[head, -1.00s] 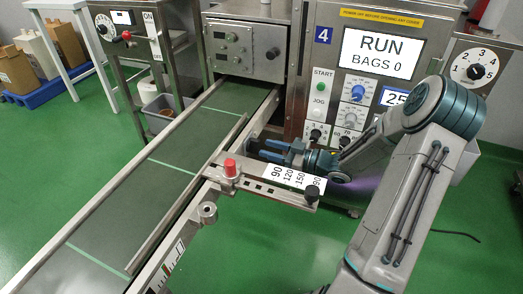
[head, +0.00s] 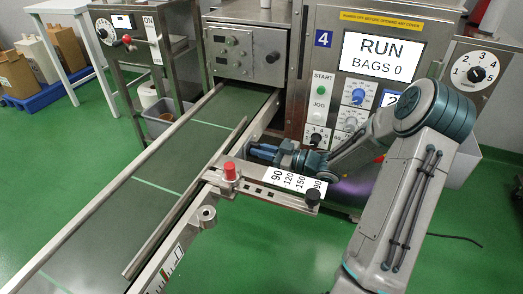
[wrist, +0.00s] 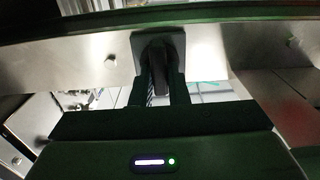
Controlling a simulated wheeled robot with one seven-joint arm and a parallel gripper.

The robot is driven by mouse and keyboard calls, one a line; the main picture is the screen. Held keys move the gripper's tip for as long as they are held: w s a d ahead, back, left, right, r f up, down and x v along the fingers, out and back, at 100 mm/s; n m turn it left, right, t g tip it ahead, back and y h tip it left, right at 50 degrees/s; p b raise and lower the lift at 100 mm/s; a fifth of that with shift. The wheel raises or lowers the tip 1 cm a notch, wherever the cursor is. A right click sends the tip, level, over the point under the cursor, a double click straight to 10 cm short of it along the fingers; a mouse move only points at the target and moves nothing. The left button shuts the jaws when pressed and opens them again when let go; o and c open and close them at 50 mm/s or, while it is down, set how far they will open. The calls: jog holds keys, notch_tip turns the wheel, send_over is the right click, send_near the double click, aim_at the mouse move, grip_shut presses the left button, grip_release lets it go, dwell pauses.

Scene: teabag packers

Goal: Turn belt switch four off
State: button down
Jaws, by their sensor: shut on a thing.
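In the head view, my gripper (head: 262,151) reaches to the right side of the green conveyor belt (head: 165,165), just behind the steel bracket with the red knob. The wrist view shows my gripper (wrist: 160,88) with its two dark fingers close together around a dark lever, which I take for the belt switch (wrist: 158,60). It sits on a grey plate (wrist: 190,45) on a steel side panel. The fingers are shut on it. In the head view the arm and bracket hide the switch, and I cannot read its position or a label.
Machine 4 (head: 322,40) stands behind, its display (head: 381,56) reading RUN, BAGS 0. Green floor is open at the front.

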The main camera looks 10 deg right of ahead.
jog(key=shift+s+a+f+n+b, duration=0.15)
jog(key=shift+n+b, duration=1.8)
jog(key=shift+n, duration=1)
jog(key=shift+d+f+n+b, duration=0.1)
jog(key=shift+n+b, duration=1.85)
jog(key=shift+n, duration=0.95)
jog(key=shift+s+a+f+n+b, duration=0.15)
jog(key=shift+n+b, duration=1.8)
jog(key=shift+n, duration=1)
jog(key=shift+d, duration=0.1)
jog(key=c, duration=1.4)
grip_release()
jog(key=shift+r, duration=0.1)
